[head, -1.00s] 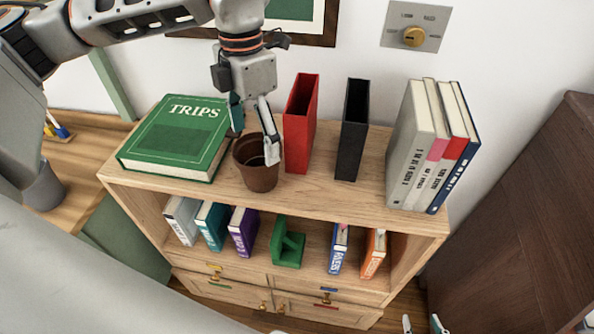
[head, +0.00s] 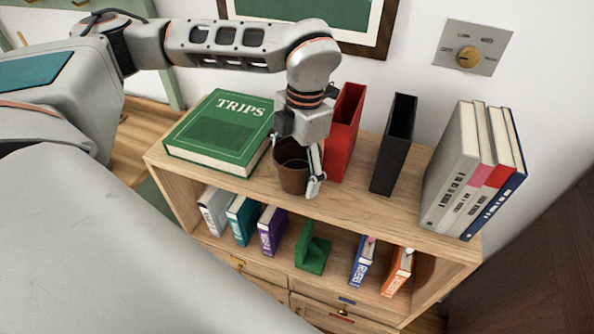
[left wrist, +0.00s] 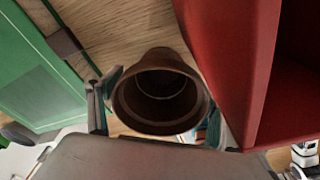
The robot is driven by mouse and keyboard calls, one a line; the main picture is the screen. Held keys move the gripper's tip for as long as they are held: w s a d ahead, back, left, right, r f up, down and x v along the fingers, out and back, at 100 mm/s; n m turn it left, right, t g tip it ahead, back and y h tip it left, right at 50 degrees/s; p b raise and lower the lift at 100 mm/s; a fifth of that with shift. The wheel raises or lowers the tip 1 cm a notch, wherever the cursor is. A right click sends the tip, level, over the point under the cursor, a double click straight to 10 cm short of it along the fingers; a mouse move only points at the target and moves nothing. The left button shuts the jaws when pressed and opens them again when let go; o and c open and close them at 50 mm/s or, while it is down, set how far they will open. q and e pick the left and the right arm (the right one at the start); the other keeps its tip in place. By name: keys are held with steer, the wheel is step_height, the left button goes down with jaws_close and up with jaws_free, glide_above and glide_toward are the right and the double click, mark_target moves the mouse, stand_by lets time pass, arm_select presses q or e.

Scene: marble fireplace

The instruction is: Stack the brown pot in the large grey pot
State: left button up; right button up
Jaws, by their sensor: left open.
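The brown pot (head: 291,176) stands upright on the top of the wooden shelf unit, between the green book and the red holder. My left gripper (head: 294,165) is over it, pointing down and open. One finger is at the pot's right side; the other is mostly hidden behind the wrist and pot. In the left wrist view I look down into the empty brown pot (left wrist: 160,95), which lies between the two fingers. I cannot tell whether the fingers touch it. I make out no large grey pot in the current views. My right gripper is not visible in the head view.
The green TRIPS book (head: 222,130) lies flat left of the pot. A red holder (head: 344,133) stands close on its right, then a black holder (head: 393,145) and upright books (head: 472,168). The shelf unit's (head: 350,210) front top strip is clear. More books stand below.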

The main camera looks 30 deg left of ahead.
arm_select(q)
steer(key=c, duration=1.3)
steer(key=shift+r, duration=0.1)
step_height(320, 180, up, 20)
steer(key=p, duration=0.1)
steer(key=shift+s, duration=0.15)
